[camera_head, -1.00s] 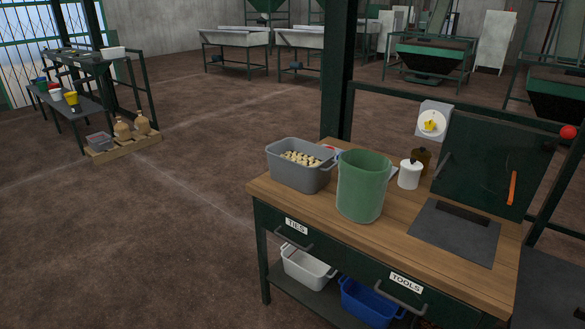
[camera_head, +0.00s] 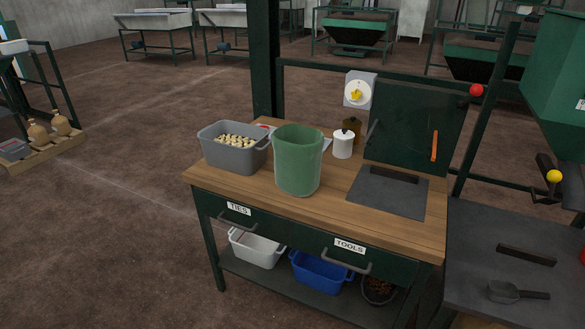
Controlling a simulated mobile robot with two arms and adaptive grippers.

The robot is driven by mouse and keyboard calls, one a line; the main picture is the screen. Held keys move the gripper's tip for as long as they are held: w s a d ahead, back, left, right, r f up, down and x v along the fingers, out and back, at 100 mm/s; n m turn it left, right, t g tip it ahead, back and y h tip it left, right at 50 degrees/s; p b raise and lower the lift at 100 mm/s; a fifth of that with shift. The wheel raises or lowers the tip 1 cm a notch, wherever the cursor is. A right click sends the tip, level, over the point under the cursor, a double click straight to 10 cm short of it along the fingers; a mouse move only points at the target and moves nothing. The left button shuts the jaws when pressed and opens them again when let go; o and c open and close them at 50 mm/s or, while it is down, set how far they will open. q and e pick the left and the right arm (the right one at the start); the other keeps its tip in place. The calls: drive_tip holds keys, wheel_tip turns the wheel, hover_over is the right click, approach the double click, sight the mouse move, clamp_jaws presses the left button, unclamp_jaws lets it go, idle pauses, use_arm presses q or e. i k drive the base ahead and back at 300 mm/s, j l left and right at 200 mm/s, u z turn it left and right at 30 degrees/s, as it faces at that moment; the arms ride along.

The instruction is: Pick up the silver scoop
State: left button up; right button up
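A grey metal scoop (camera_head: 503,291) lies at the lower right, on a dark grey side table (camera_head: 470,235). Its bowl is to the left and its handle points right. It is the only scoop I can make out, and it looks dark grey in this light. Neither of my grippers is in view.
A wooden workbench (camera_head: 335,207) stands left of the side table. On it are a green bucket (camera_head: 298,160), a grey bin (camera_head: 232,157) of pale pieces and a white jar (camera_head: 343,145). A dark bar (camera_head: 526,256) lies behind the scoop. Floor at left is open.

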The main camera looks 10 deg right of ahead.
sight(500, 291)
drive_tip(key=z, duration=2)
